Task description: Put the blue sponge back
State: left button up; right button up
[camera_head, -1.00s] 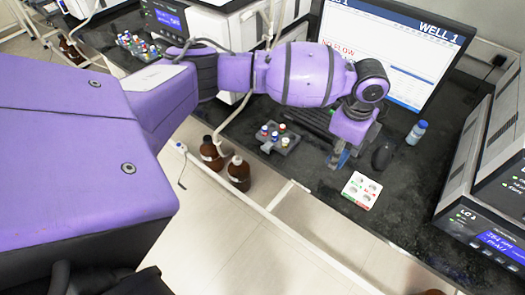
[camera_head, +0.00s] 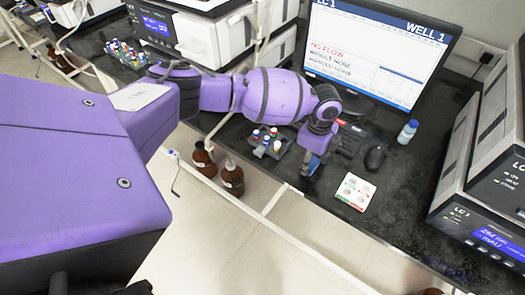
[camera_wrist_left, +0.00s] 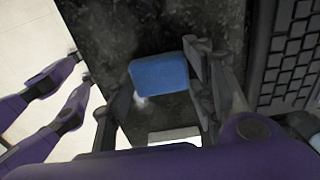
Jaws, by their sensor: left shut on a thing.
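The blue sponge (camera_wrist_left: 160,77) is a small blue block between the fingers of my left gripper in the left wrist view. My left gripper (camera_head: 311,168) is shut on it, with one finger on each side. In the head view a little of the blue sponge (camera_head: 314,169) shows at the fingertips, over the black bench top (camera_head: 400,225). The gripper points down, left of the white card and right of the vial rack. I cannot tell whether the sponge touches the bench. My right gripper does not show.
A vial rack (camera_head: 266,145) stands left of the gripper. A white card with coloured marks (camera_head: 355,192), a mouse (camera_head: 375,158) and a blue-capped bottle (camera_head: 408,132) lie or stand to the right. A keyboard (camera_wrist_left: 290,60) and monitor (camera_head: 375,60) are close. Brown bottles (camera_head: 232,178) stand below the bench edge.

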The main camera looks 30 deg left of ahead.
pick_arm(q)
jog(key=o, duration=1.1)
notch_tip(320, 180, up, 12)
jog(key=shift+r+p, duration=0.2)
jog(key=shift+p, duration=0.15)
